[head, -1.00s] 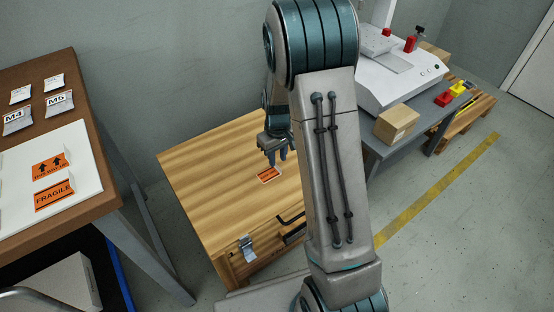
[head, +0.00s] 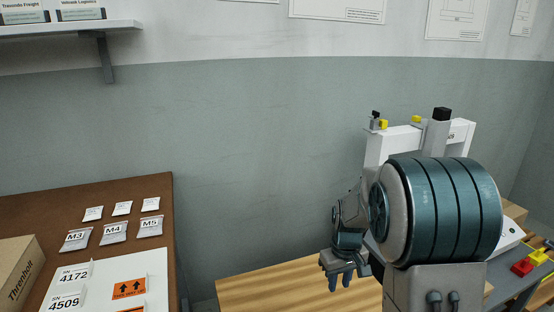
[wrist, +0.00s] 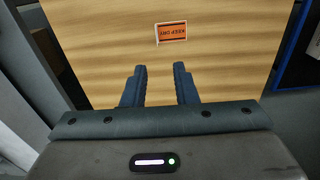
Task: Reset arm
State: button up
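My gripper (head: 345,276) hangs above the wooden crate top (head: 262,291) in the head view. In the wrist view my gripper (wrist: 160,84) shows two blue fingers standing apart with nothing between them. The crate top (wrist: 110,35) lies beyond the fingertips, with an orange KEEP DRY label (wrist: 171,33) flat on it. In the head view that label is out of sight. My arm's large elbow joint covers part of the right side.
A brown board (head: 40,208) at left holds small bags, a white label sheet (head: 90,285) and a cardboard box (head: 18,270). A white gantry machine (head: 400,139) stands behind my arm. Red and yellow pieces (head: 522,267) lie at far right. A wall shelf (head: 70,28) is upper left.

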jog(key=s+a+r+m+t+p, duration=0.1)
jog(key=s+r+p, duration=0.5)
jog(key=r+p, duration=0.3)
jog(key=s+a+r+m+p, duration=0.1)
jog(key=s+r+p, duration=0.6)
jog(key=r, duration=1)
jog(key=s+a+r+m+t+p, duration=0.1)
jog(key=s+r+p, duration=0.6)
jog(key=r+p, duration=0.3)
notch_tip(320, 180, up, 3)
jog(key=shift+r+t+p, duration=0.1)
jog(key=shift+t+p, duration=0.2)
